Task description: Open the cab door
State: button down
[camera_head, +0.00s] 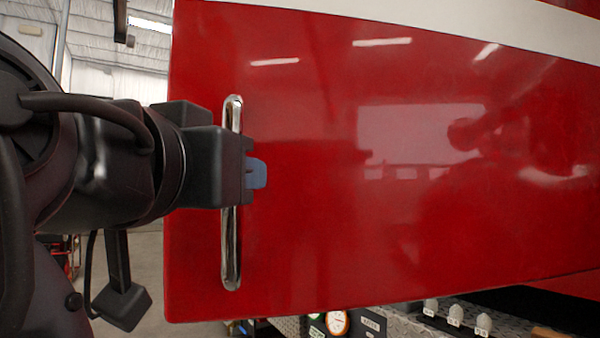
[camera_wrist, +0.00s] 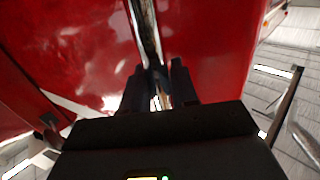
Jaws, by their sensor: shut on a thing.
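The red cab door (camera_head: 390,220) with a white stripe along its top fills most of the head view. Its left edge stands apart from the background, with the room visible past it. A vertical chrome handle (camera_head: 231,250) is on the door near that edge. My gripper (camera_head: 254,172) is at the middle of the handle, shut on it, and hides that stretch of bar. In the wrist view, the handle (camera_wrist: 147,35) runs down between the two dark fingers (camera_wrist: 158,95), with the red door (camera_wrist: 80,50) behind it.
Below the door are a pump panel with a gauge (camera_head: 337,323), several pale knobs (camera_head: 455,315) and a diamond-plate surface (camera_head: 400,312). Bare floor (camera_head: 150,270) shows left of the door. The right side of the wrist view shows the bright room.

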jog(key=shift+s+a+r, duration=0.1)
jog(key=shift+a, duration=0.05)
jog(key=c, duration=1)
grip_release()
jog(key=shift+c, duration=0.2)
jog(key=v, duration=0.7)
jog(key=shift+s+b, duration=0.35)
jog(key=shift+s, duration=0.05)
jog(key=d+p+v, duration=0.1)
jog(key=v, duration=0.7)
jog(key=shift+s+d, duration=0.5)
jog(key=shift+d, duration=0.3)
